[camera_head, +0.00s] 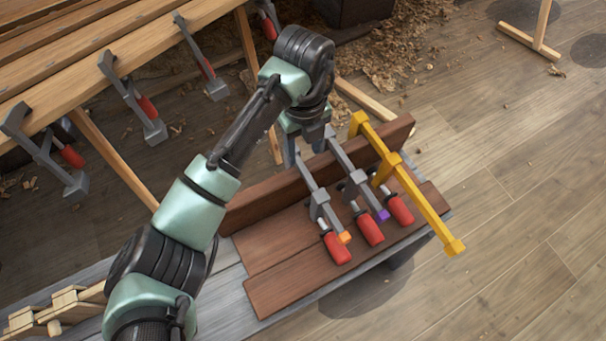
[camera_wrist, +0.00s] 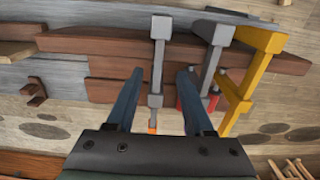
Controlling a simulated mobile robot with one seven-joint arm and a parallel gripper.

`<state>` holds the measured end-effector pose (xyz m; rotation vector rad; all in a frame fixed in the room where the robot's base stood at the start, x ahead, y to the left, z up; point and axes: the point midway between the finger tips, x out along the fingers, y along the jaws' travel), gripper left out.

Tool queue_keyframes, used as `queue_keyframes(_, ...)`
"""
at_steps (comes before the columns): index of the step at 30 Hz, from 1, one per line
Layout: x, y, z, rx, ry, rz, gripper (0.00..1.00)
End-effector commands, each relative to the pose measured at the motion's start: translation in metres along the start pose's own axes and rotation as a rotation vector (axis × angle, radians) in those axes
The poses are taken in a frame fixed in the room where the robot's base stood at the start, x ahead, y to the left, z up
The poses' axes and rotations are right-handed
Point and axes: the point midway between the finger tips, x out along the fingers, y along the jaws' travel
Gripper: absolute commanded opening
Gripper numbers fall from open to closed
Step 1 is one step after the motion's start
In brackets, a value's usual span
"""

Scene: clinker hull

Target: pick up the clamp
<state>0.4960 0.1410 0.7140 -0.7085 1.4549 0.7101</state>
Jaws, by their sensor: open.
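Three clamps stand side by side on brown boards. The left one is grey with a red handle and an orange end (camera_head: 319,204); it also shows in the wrist view (camera_wrist: 158,60). The middle one is grey with a purple end (camera_head: 356,184). The right one is yellow (camera_head: 425,211), longer, and in the wrist view (camera_wrist: 246,85) it stands at the right. My gripper (camera_wrist: 160,74) is open, its fingers on either side of the orange-ended clamp's bar as seen in the wrist view. Whether they touch it, and the exact height, I cannot tell.
The brown boards (camera_head: 278,288) lie on a grey bench (camera_head: 233,312), with an upright brown plank (camera_head: 265,202) behind the clamps. Further clamps (camera_head: 135,98) hang on the wooden hull (camera_head: 75,62) at upper left. Wooden pieces (camera_head: 42,317) lie at lower left. The floor at right is mostly clear.

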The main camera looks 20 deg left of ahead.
Motion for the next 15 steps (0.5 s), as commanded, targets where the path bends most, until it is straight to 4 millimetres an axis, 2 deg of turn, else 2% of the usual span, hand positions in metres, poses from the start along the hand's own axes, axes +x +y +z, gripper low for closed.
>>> queue_keyframes(2,0.011,0.0,0.0,0.0,0.0,0.0,0.53)
queue_keyframes(8,0.021,0.0,0.0,0.0,-0.001,-0.001,0.53)
queue_keyframes(15,0.055,0.004,-0.002,0.0,0.0,-0.001,0.53)
